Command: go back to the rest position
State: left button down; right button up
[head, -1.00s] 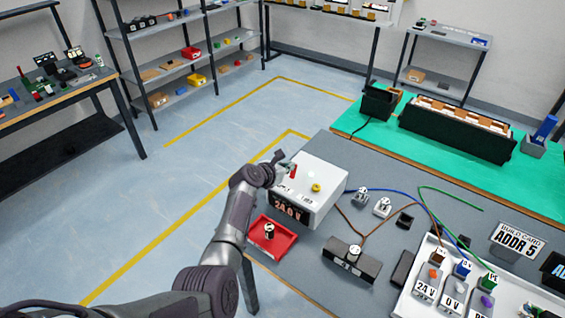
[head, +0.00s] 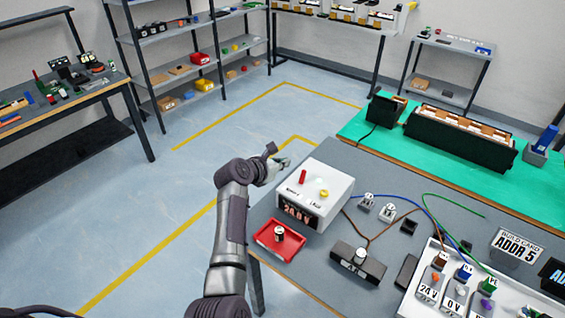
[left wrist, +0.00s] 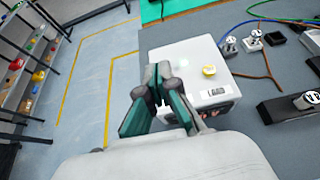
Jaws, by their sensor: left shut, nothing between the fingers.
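My left gripper (head: 281,162) is at the left edge of the grey table, beside the white power supply box (head: 335,186). It is shut and empty, apart from the box's red switch (head: 303,177) in the head view. In the left wrist view the shut fingers (left wrist: 160,88) overlap the left part of the white box (left wrist: 190,52), hiding part of its top. The box has a yellow knob (head: 324,193) and a display reading about 24.0 V. My right gripper shows in no frame.
A red tray (head: 262,240) with a small cylinder stands in front of the box. A black block (head: 372,268), wires and a white connector panel (head: 428,266) lie to the right. A green mat (head: 357,127) is behind. The floor left of the table is clear.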

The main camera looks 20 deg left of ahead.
jog(key=shift+s+d+f, duration=0.1)
jog(key=shift+s, duration=0.65)
